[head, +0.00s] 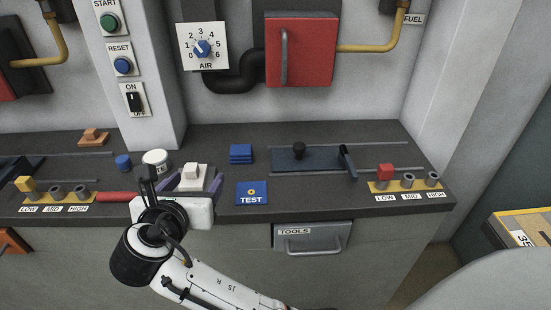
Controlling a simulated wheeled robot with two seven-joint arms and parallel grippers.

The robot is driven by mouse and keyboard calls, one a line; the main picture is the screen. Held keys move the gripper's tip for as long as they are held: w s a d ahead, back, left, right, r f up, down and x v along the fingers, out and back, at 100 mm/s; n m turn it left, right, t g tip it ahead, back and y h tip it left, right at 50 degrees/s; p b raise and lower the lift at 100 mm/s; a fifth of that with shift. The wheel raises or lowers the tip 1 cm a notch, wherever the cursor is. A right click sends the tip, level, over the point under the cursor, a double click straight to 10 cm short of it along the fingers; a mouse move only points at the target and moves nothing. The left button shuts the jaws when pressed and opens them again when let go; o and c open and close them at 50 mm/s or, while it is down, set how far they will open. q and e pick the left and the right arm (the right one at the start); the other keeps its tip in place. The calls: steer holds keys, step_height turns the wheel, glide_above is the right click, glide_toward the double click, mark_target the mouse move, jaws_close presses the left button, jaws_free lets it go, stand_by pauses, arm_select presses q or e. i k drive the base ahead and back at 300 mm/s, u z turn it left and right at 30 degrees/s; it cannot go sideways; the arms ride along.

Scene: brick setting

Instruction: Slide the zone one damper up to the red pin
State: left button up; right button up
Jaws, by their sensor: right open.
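A flat blue-grey damper slide (318,162) with a black knob (299,149) lies in its rails on the right half of the counter. A dark upright tab (348,163) stands at its right end. A red pin (386,171) stands in the LOW hole of the yellow strip to the right of it, apart from the tab. The MID and HIGH holes show no pin. My right gripper (148,186) is open over the counter's front edge, well left of this damper, with nothing seen between its fingers. My left gripper is not in view.
A white block on a purple holder (206,179), a white tin (156,161) and a red handle (117,196) are near the gripper. Another strip with a yellow pin (25,184) is left.

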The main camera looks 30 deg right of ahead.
mark_target(298, 158)
steer(key=z, duration=1.25)
